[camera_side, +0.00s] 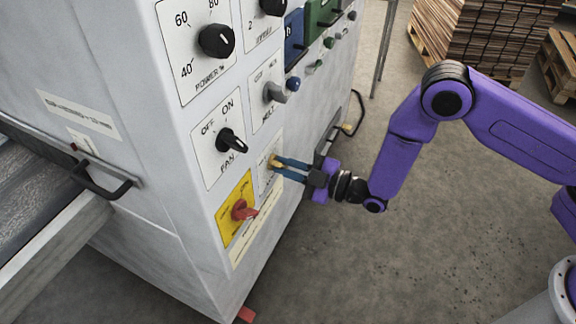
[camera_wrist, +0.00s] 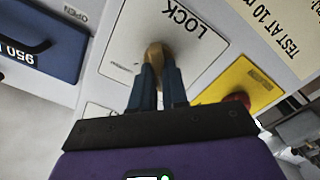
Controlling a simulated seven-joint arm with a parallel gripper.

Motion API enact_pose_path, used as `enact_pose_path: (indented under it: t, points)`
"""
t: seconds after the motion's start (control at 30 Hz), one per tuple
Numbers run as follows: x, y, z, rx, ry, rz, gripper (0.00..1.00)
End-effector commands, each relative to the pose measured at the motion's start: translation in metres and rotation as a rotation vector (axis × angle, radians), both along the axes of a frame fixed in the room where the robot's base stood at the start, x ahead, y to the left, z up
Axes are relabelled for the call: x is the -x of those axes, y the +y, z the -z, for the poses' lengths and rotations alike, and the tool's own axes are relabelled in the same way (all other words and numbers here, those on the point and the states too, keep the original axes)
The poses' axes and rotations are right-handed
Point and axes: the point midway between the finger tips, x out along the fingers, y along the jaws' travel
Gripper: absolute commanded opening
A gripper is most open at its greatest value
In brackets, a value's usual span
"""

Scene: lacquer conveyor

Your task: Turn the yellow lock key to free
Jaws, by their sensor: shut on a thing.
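The yellow lock key (camera_side: 272,160) sticks out of a pale plate on the machine's front panel. In the wrist view the key (camera_wrist: 154,56) is a brass-yellow knob on a plate (camera_wrist: 118,54) marked LOCK. My gripper (camera_side: 280,163) reaches the panel from the right, and its blue fingers are shut on the key. In the wrist view the fingers (camera_wrist: 158,72) close around the key's sides and hide its lower part. I cannot read the position labels around the key.
Just below is a yellow plate (camera_side: 230,223) with a red rotary switch (camera_side: 243,210). A black handle (camera_side: 353,114) juts out at right. Open floor lies right of the machine.

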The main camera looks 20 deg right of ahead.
Motion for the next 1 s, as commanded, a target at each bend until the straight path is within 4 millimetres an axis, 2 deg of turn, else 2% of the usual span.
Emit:
enact_pose_path:
  t: [0.67, 0.7, 0.73, 0.77, 1.0]
  points:
    - [0.0008, 0.0009, -0.0008, 0.041, -0.047, -0.003, 0.0]
    - [0.0007, 0.0008, -0.0009, 0.041, -0.047, -0.003, 0.24]
    - [0.0008, 0.0009, -0.0008, 0.041, -0.047, -0.003, 0.34]
    - [0.0007, 0.0008, -0.0008, 0.041, -0.046, -0.002, 0.39]
    - [0.0005, 0.0005, -0.0002, 0.041, -0.043, -0.001, 0.39]
